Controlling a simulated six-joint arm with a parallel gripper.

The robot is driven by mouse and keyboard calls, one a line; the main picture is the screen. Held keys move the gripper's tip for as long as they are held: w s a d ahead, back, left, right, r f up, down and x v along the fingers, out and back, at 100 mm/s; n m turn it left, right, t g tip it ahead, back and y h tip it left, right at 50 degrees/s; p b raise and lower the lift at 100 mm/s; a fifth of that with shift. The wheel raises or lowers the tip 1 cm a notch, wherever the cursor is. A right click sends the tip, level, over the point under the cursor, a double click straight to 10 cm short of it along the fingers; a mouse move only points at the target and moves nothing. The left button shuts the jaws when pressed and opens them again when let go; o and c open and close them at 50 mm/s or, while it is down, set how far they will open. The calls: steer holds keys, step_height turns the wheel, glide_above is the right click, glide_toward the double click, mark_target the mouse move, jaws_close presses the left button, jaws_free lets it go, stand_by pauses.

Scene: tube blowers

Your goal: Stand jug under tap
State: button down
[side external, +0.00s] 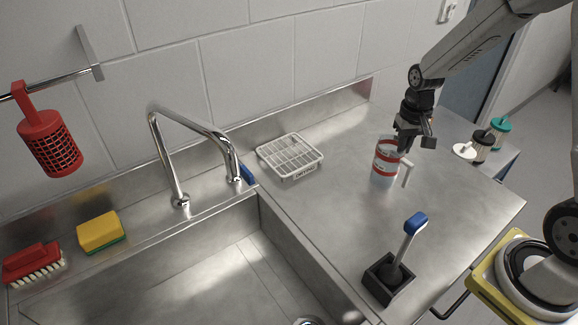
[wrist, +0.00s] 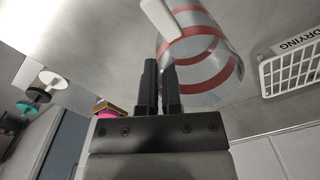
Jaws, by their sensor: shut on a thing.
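The jug (side external: 386,165) is clear with red bands and a white handle. It is upright over the steel counter on the right of the side external view; I cannot tell whether its base touches the counter. My gripper (side external: 404,147) is at its top edge, pointing down. In the wrist view, my gripper (wrist: 160,68) has its fingers close together on the near side of the jug (wrist: 205,55), apparently with the rim wall between them. The chrome tap (side external: 205,130) arches over the sink's back edge, far left of the jug.
A white drying rack (side external: 290,157) stands between tap and jug, also in the wrist view (wrist: 292,70). A brush in a black holder (side external: 392,270) stands at the front. The sink (side external: 190,265) is open. A yellow sponge (side external: 100,232) and red brush (side external: 33,263) lie left.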

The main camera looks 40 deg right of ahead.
steer(key=shift+f, duration=0.15)
steer(key=c, duration=0.8)
jaws_free()
step_height(320, 180, up, 12)
steer(key=shift+r, duration=0.2)
steer(key=shift+f, duration=0.1)
stand_by(0.3)
